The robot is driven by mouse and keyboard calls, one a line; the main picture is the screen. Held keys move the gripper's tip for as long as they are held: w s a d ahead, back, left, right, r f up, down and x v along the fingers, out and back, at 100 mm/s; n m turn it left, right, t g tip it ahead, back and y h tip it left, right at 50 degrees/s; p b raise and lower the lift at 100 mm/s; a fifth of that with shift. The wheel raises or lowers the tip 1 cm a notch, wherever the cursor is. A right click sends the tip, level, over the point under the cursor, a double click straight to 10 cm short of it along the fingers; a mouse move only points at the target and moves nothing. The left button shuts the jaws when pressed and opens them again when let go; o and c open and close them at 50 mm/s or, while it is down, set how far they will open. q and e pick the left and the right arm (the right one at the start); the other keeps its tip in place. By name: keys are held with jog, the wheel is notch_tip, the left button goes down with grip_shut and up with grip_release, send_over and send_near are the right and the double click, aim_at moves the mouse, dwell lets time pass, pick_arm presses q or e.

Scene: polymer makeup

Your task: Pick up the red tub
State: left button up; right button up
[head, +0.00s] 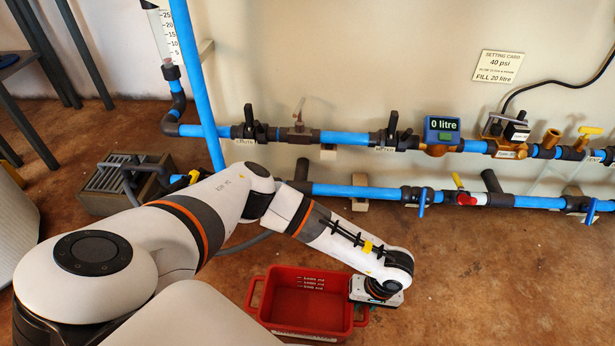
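My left arm reaches over from the left, and my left gripper (375,298) is at the tub's right end, by the right handle. Its fingers point down and are hidden by the wrist, so I cannot see whether they hold the handle. My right gripper is not in the view.
Blue pipes (345,138) with valves run along the wall behind, with a meter reading 0 litre (442,130). A setting card (497,67) is on the wall. A grey grated box (112,178) stands at left. The floor right of the tub is clear.

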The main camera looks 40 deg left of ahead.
pick_arm(q)
grip_shut()
